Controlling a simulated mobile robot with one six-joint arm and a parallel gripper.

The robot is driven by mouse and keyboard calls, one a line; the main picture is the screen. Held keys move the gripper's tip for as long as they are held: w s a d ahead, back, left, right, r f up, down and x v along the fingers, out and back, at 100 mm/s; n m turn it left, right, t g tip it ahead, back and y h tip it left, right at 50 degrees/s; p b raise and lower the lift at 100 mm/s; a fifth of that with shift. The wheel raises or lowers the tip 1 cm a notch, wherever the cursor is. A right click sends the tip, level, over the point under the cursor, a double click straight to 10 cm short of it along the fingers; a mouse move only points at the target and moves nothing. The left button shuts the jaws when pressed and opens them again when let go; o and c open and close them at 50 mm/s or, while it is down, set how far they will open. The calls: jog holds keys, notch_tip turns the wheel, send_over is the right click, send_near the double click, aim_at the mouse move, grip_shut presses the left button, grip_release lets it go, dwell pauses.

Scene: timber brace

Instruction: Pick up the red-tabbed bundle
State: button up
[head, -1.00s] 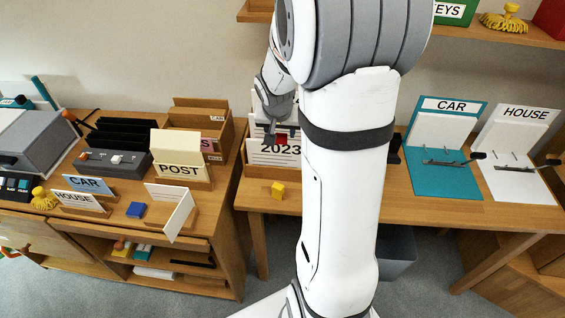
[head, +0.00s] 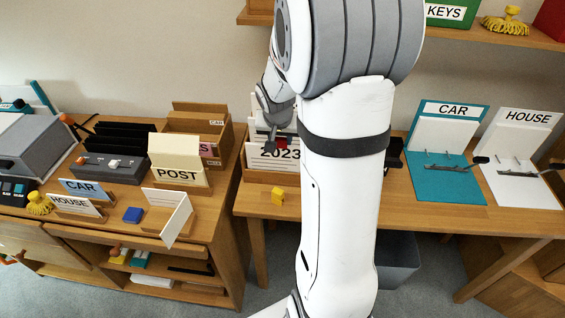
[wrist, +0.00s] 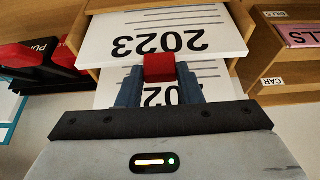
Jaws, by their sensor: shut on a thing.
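Another sheet marked "2023" (wrist: 110,94) shows behind and below the fingers in the wrist view. In the head view the bundle (head: 262,160) stands in a wooden holder (head: 258,177) on the desk, and my gripper (head: 279,143) is at its top. My arm hides the right part of the bundle.
A yellow block (head: 278,196) lies in front of the holder. A wooden box (head: 200,122) and a POST card (head: 178,172) are to the left. A teal CAR board (head: 445,160) and a white HOUSE board (head: 515,165) are to the right. A shelf (head: 470,30) runs above.

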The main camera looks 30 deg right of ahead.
grip_shut()
jog(key=shift+r, duration=0.2)
jog(key=shift+r+p, duration=0.95)
jog(key=shift+r, duration=0.5)
notch_tip(320, 180, up, 8)
jog(key=p, duration=0.5)
jog(key=shift+f, duration=0.1)
dwell(0.5)
